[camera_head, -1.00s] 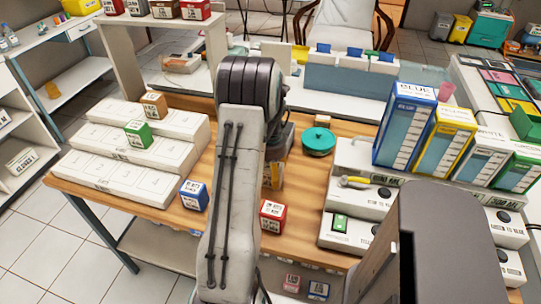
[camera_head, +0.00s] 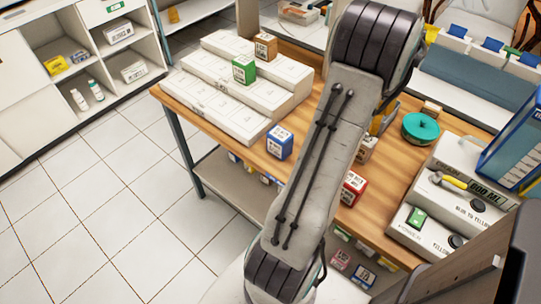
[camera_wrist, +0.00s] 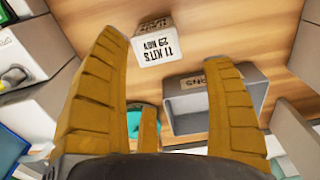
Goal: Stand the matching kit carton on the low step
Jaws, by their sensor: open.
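A pale stepped riser (camera_head: 222,97) stands on the left of the wooden table. A green carton (camera_head: 244,70) and a brown carton (camera_head: 265,46) stand on its higher steps; its lowest front step is bare. A blue carton (camera_head: 279,143) and a red carton (camera_head: 352,188) stand on the table in front. Another carton (camera_head: 368,149) is partly hidden behind my arm. In the wrist view my gripper (camera_wrist: 166,55) is open, its yellow fingers wide apart. Beyond the fingertips is a pale carton (camera_wrist: 156,42) reading "11 KITS 29 NOV", upside down; no grip on it shows.
A grey open-fronted box (camera_wrist: 215,98) is near the right finger in the wrist view. A teal round container (camera_head: 421,127) and white units (camera_head: 465,190) stand on the right. More small cartons (camera_head: 363,275) lie on the lower shelf. Floor is clear at left.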

